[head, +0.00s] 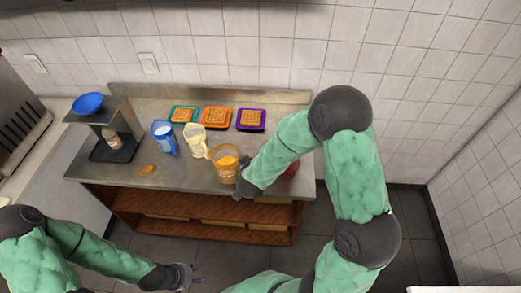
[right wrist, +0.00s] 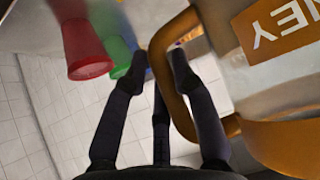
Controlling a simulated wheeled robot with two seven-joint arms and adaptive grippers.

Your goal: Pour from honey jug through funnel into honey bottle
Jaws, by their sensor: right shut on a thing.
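The honey jug (head: 226,172) is orange and clear, with orange contents, near the counter's front edge. My right gripper (head: 243,187) is at its right side. In the right wrist view my right gripper (right wrist: 160,75) is shut on the orange handle (right wrist: 161,70), beside the jug's label with the letters "NEY" (right wrist: 279,25). I cannot tell whether the jug touches the counter. The blue funnel (head: 88,103) sits on top of a stand (head: 97,114) at the left. The honey bottle (head: 112,138) stands below it. My left gripper (head: 191,274) is open and empty, low in front of the counter.
A blue jug (head: 164,138) and a cream jug (head: 195,141) stand left of the honey jug. Waffles on green (head: 183,114), orange (head: 216,118) and purple (head: 251,119) plates lie behind. A small brown item (head: 147,170) lies in front. A red container (right wrist: 86,50) is near my right gripper.

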